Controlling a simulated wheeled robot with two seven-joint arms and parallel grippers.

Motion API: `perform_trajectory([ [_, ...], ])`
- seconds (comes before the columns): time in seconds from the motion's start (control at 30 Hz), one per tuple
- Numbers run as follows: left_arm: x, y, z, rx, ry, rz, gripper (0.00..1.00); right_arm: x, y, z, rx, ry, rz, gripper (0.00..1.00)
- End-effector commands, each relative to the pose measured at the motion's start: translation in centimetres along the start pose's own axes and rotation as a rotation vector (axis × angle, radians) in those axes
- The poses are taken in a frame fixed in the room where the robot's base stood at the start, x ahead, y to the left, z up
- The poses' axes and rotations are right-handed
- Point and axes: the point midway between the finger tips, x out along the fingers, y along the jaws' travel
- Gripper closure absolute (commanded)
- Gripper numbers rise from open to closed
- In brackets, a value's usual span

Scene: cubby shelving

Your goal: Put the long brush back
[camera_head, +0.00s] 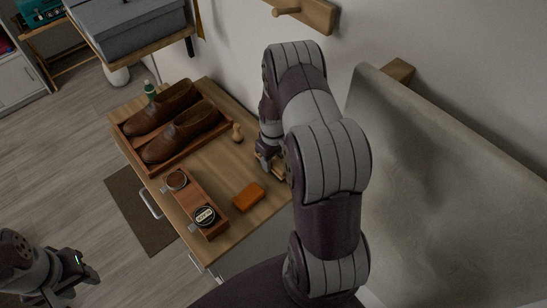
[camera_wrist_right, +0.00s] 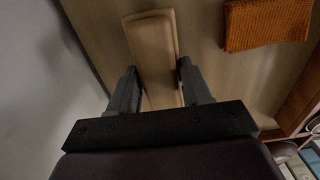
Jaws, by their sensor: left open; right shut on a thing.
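The long brush (camera_wrist_right: 153,48) has a pale wooden back with rounded edges. In the right wrist view it runs between the two fingers of my right gripper (camera_wrist_right: 158,92), which is shut on it. In the head view my right gripper (camera_head: 268,166) is low over the right side of the wooden cabinet top, with a bit of the brush (camera_head: 279,174) showing; my arm hides much of it. I cannot tell whether the brush touches the top. My left gripper (camera_head: 88,272) is open and empty, over the floor at the lower left.
The cabinet top (camera_head: 222,165) carries a tray (camera_head: 180,158) with brown shoes (camera_head: 180,135), a small wooden knob-like tool (camera_head: 237,132), an orange cloth (camera_head: 249,197) and a wooden holder (camera_head: 190,196) with round tins (camera_head: 204,216). A wall peg rack (camera_head: 308,14) is above.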

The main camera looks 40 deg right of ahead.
Motion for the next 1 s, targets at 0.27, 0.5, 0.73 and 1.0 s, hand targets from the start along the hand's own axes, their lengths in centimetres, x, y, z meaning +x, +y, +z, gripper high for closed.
perform_trajectory([
  [0.27, -0.1, 0.0, 0.0, 0.000, 0.000, 0.000, 0.57, 0.6, 0.0, 0.0, 0.000, 0.001, 0.001, 0.76],
  [0.5, 0.1, 0.0, 0.0, 0.000, 0.000, 0.000, 0.57, 0.9, 0.0, 0.0, 0.000, 0.001, 0.001, 0.26],
  [0.73, 0.1, 0.0, 0.0, 0.000, 0.000, 0.000, 0.57, 0.8, 0.0, 0.0, 0.000, 0.001, 0.001, 0.26],
  [1.0, 0.7, 0.0, 0.1, 0.000, 0.000, 0.000, 0.57, -2.6, 0.1, -0.1, 0.000, 0.006, 0.003, 0.26],
])
